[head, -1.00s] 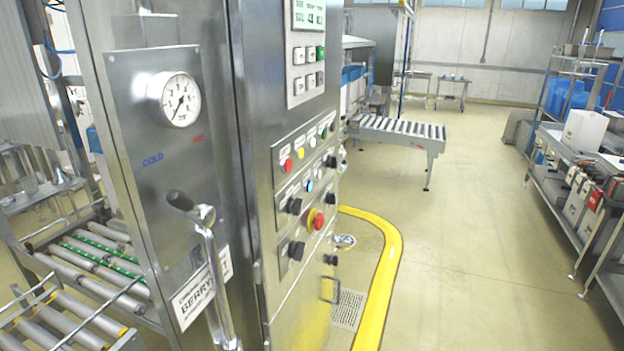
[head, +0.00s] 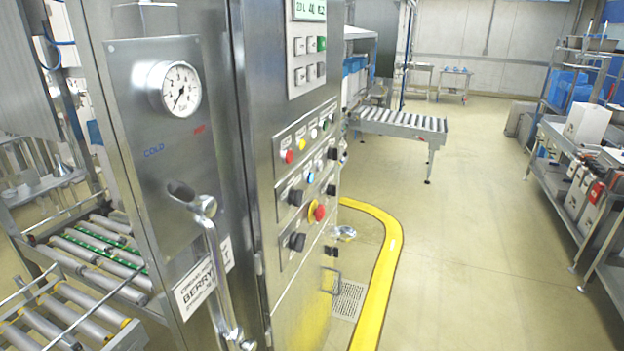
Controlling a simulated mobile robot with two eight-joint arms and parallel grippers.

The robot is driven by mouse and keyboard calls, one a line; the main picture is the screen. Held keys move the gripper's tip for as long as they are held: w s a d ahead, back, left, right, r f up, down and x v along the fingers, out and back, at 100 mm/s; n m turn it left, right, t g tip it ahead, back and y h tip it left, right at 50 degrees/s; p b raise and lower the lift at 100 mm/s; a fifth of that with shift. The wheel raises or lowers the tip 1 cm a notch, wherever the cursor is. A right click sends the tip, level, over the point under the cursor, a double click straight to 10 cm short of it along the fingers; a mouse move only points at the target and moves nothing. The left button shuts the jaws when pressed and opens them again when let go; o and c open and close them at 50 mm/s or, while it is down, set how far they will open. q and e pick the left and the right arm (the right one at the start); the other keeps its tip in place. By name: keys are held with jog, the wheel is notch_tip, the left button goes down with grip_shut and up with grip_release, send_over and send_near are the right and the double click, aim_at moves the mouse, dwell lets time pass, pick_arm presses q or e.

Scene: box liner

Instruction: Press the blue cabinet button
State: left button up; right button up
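The blue button (head: 310,178) is a small round button on the front control panel of the steel cabinet (head: 262,120). It sits in the middle row, between a black knob (head: 295,197) on its left and another black knob on its right. Nothing covers the blue button. Neither of my grippers shows in the head view.
A steel panel with a gauge (head: 175,89) and a lever handle (head: 212,250) stands left of the buttons. Roller conveyors (head: 100,262) are at lower left. A yellow curved floor rail (head: 385,260) runs by the cabinet. Open floor (head: 480,220) lies right, before a loaded bench (head: 560,190).

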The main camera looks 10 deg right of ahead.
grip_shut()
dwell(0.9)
